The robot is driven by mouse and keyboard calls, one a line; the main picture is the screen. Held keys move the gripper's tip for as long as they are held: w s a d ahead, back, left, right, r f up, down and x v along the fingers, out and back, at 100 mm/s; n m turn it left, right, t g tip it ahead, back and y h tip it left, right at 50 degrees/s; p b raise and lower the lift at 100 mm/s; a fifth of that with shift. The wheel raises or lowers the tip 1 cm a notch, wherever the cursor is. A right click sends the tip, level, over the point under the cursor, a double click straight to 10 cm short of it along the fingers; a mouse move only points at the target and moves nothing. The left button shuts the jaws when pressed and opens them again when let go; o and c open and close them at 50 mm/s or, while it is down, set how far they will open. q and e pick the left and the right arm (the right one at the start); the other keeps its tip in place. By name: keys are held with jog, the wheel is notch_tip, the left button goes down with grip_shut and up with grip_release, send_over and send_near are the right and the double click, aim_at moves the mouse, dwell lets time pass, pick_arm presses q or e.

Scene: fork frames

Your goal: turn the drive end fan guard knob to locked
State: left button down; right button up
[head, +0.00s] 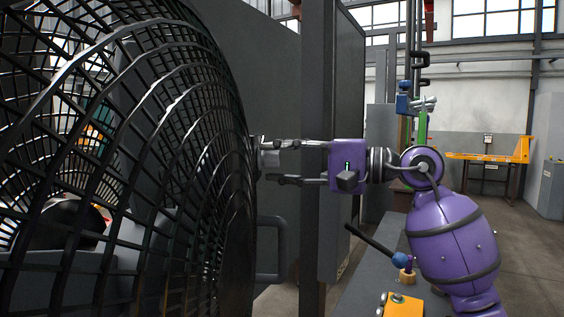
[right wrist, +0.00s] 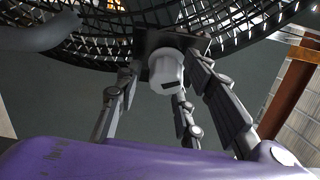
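The fan guard (head: 175,95) is a large round black mesh at the left of the head view; its mesh also crosses the top of the right wrist view (right wrist: 250,18). The knob (right wrist: 167,70) is a pale grey cylinder with a dark mark on its face, on a dark square plate at the guard's rim. In the head view the knob (head: 267,156) shows at the guard's right edge. My right gripper (head: 273,162) is open, its fingers spread around the knob with a visible gap. Whether any finger touches it I cannot tell. My left gripper is out of view.
A dark handle (head: 280,250) sticks out from the guard's side below my right gripper. A grey bench with an orange box (head: 402,305) and a black lever (head: 372,240) is below my right arm. A tall dark cabinet (head: 342,120) stands behind.

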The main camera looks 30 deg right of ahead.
grip_shut()
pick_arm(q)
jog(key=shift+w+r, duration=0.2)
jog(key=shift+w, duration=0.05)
pick_arm(e)
jog(key=shift+f, duration=0.1)
jog(key=shift+f, duration=0.1)
